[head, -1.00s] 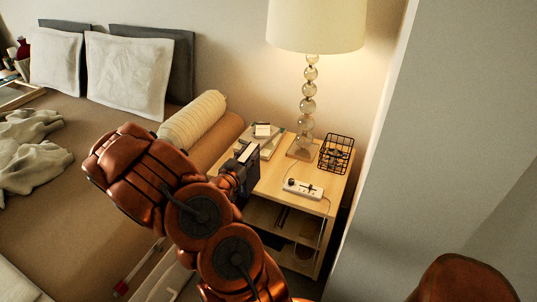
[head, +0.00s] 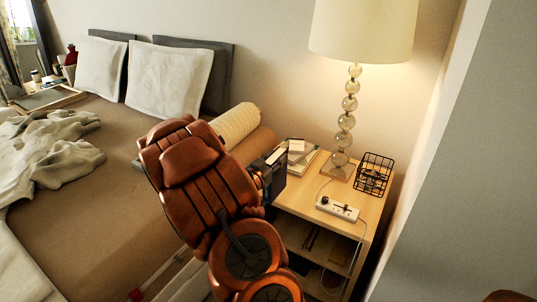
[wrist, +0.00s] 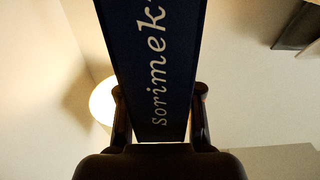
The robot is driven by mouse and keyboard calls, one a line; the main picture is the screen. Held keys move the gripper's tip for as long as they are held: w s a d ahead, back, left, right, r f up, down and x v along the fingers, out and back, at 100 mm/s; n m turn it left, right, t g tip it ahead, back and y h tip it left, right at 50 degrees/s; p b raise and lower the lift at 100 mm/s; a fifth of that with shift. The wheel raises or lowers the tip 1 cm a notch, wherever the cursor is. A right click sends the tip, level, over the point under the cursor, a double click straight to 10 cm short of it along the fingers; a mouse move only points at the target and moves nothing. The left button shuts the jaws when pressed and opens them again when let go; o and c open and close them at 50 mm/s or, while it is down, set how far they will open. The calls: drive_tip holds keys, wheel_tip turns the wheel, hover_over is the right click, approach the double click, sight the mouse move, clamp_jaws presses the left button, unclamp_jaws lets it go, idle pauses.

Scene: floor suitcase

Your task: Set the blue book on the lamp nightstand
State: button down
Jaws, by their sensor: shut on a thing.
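My gripper (wrist: 160,115) is shut on the blue book (wrist: 155,60), whose dark blue face with white lettering fills the middle of the wrist view. In the head view the blue book (head: 273,178) is a dark upright shape at the end of my arm, by the left edge of the nightstand. The lamp nightstand (head: 300,205) is light wood with open shelves below. A lamp (head: 345,122) with a stack of clear balls and a cream shade stands on its back part. My arm hides the nightstand's front left part, and the fingertips are hidden in the head view.
A pale book stack with a small white item (head: 299,153) lies at the back left of the top. A black wire basket (head: 374,174) and a white power strip (head: 338,208) take the right side. The bed (head: 90,215) is left; a wall closes the right.

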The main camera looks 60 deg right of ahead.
drive_tip(key=w+d+f, duration=0.4)
drive_tip(key=w+d, duration=0.4)
drive_tip(key=d, duration=0.1)
drive_tip(key=shift+w+d+f, duration=0.15)
drive_tip(key=shift+w+f, duration=0.15)
drive_tip(key=shift+w, duration=0.1)
idle(0.4)
drive_tip(key=shift+f, duration=0.1)
drive_tip(key=c, duration=0.8)
unclamp_jaws()
drive_tip(key=shift+o, duration=0.2)
drive_tip(key=a, duration=1.2)
drive_tip(key=shift+s, duration=0.25)
